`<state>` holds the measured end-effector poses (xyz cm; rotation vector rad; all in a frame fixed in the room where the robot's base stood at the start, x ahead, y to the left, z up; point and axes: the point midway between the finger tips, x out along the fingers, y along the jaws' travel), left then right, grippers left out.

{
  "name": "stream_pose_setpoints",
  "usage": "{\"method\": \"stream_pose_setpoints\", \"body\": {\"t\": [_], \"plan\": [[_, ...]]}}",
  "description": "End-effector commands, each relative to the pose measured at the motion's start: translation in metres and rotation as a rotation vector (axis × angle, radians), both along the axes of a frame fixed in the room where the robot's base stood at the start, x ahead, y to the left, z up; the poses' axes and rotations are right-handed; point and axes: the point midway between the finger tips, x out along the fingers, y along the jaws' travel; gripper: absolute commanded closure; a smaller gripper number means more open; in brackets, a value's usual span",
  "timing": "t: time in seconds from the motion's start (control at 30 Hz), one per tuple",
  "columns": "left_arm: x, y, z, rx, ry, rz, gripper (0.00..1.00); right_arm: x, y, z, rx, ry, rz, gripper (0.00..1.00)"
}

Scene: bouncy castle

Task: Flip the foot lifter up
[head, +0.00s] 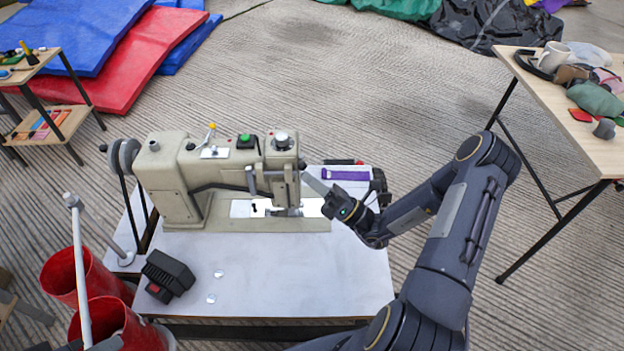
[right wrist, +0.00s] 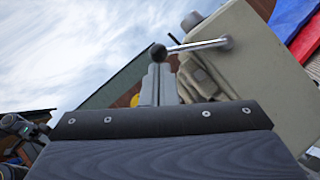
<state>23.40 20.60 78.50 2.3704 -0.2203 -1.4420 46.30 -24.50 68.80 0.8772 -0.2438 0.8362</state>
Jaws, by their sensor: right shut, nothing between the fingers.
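The beige sewing machine (head: 222,172) stands on a white-topped table. In the right wrist view a thin metal lever with a black ball knob, the foot lifter (right wrist: 195,46), sticks out from the beige machine body (right wrist: 265,75). It lies nearly level in that picture. My right gripper (head: 306,176) reaches in from the right to the needle end of the machine. Its fingers (right wrist: 158,72) are shut and empty, with their tips right at the ball knob. I cannot tell whether they touch it. My left gripper is not in view.
On the white tabletop (head: 290,275) lie a black device (head: 168,276), small white discs (head: 211,298) and a purple item (head: 345,175). Red buckets (head: 120,325) stand at the lower left. A cluttered wooden table (head: 560,115) is at the right. The front tabletop is mostly clear.

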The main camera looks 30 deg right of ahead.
Motion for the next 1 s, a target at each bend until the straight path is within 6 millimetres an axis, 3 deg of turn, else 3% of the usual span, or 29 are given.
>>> {"method": "stream_pose_setpoints", "body": {"t": [0.27,0.43,1.0], "plan": [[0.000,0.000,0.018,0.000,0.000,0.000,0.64,0.000,0.000,0.009,0.025,0.048,-0.001,1.00],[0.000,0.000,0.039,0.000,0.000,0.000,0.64,0.001,-0.001,0.018,0.055,0.112,-0.001,1.00],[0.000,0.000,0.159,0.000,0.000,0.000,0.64,0.016,-0.008,0.063,0.274,0.567,-0.001,1.00]]}}
